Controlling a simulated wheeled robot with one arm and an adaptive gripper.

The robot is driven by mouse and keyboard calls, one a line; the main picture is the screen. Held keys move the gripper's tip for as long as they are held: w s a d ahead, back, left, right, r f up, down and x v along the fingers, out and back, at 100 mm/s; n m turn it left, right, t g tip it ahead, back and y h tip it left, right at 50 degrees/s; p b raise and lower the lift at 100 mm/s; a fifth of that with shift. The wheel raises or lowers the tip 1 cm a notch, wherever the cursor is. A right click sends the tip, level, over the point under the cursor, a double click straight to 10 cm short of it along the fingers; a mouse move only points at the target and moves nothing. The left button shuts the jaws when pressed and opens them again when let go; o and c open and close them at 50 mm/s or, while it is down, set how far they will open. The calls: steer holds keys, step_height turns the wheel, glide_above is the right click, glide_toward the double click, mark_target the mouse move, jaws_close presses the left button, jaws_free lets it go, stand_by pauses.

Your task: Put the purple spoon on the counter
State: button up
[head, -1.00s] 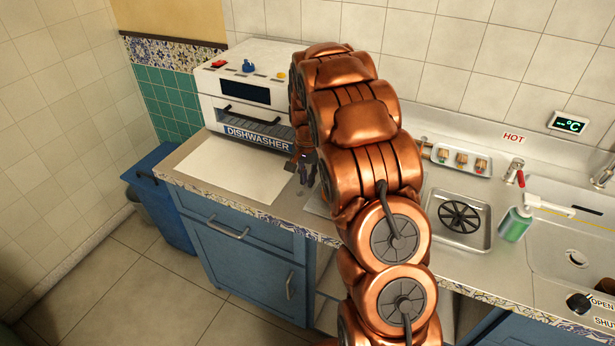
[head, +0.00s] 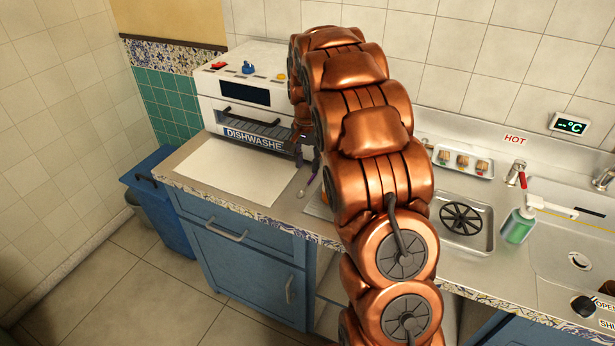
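My gripper (head: 308,160) is small in view, in front of the dishwasher and above the counter, partly covered by my copper arm. I cannot tell whether its fingers are open or shut. A thin spoon with a purplish handle (head: 313,177) slants just below the fingertips, its pale bowl end low and to the left. I cannot tell whether the fingers hold it or whether it lies on the counter. The steel counter (head: 186,151) with a patterned tile edge runs below, with a large white sheet on it left of the spoon.
The white dishwasher (head: 245,95) stands at the back of the counter. A tray of small items (head: 463,162), a drain basin (head: 465,222), a green bottle (head: 518,226) and a sink (head: 570,245) lie to the right. A blue bin (head: 160,205) stands left. The white sheet (head: 232,170) is clear.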

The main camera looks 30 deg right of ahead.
step_height(320, 180, up, 6)
steer(key=s+a+r+n, duration=0.2)
steer(key=s+a, duration=0.4)
steer(key=s, duration=0.2)
steer(key=s+a+f+n, duration=0.1)
steer(key=s+a+n, duration=0.2)
steer(key=s, duration=0.7)
steer(key=s+a+f+n+g, duration=0.1)
steer(key=s+a+n, duration=0.2)
steer(key=s, duration=0.7)
steer(key=s+a+f+n, duration=0.1)
steer(key=s+a+n, duration=0.2)
steer(key=s+a, duration=0.3)
steer(key=s, duration=0.4)
steer(key=shift+s+a+f+g+b, duration=0.15)
steer(key=shift+s+f+g+b, duration=0.1)
steer(key=shift+f+g+b, duration=0.15)
steer(key=shift+r+p, duration=0.45)
